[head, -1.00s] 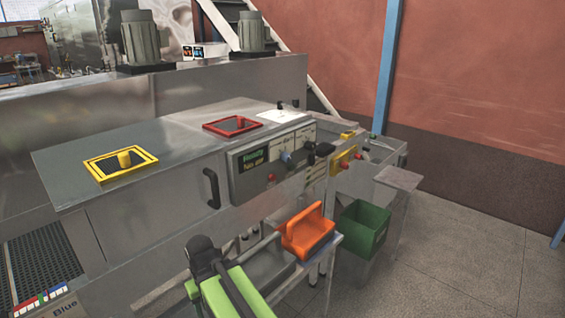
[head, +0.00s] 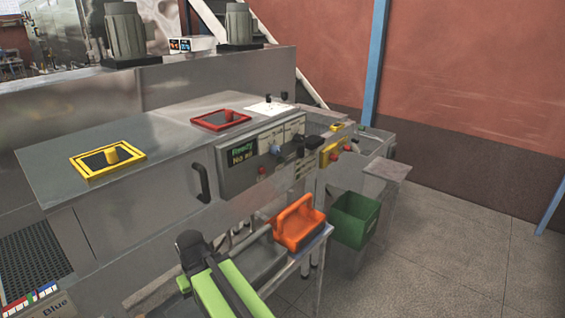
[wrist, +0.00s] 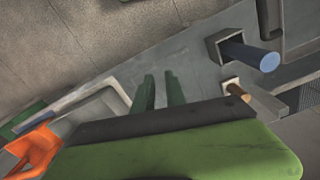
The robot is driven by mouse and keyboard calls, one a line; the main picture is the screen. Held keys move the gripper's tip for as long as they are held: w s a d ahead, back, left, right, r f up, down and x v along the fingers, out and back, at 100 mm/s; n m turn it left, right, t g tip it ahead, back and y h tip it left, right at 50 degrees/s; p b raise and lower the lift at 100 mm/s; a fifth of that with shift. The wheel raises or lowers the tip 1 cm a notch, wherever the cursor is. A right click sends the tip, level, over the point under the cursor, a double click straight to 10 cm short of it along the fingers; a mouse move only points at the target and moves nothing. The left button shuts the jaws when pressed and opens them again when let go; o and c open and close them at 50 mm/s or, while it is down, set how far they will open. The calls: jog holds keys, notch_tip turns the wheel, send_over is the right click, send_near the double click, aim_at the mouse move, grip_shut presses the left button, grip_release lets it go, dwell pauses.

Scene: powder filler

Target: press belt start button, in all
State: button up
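The grey control panel (head: 240,178) on the machine's front has a green-lit display, a red button (head: 262,170) and a blue knob (head: 275,150). A small yellow box (head: 330,153) with red buttons sits farther right. I cannot read which one is the belt start button. In the wrist view a round blue knob (wrist: 267,60) and a smaller tan knob (wrist: 238,90) stand out to the right of my gripper (wrist: 160,75). Its two dark green fingers are a little apart with nothing between them, touching neither knob. The gripper is not visible in the head view.
A black handle (head: 201,182) juts from the front. Floor at right is clear.

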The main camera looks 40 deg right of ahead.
grip_shut()
dwell(1.1)
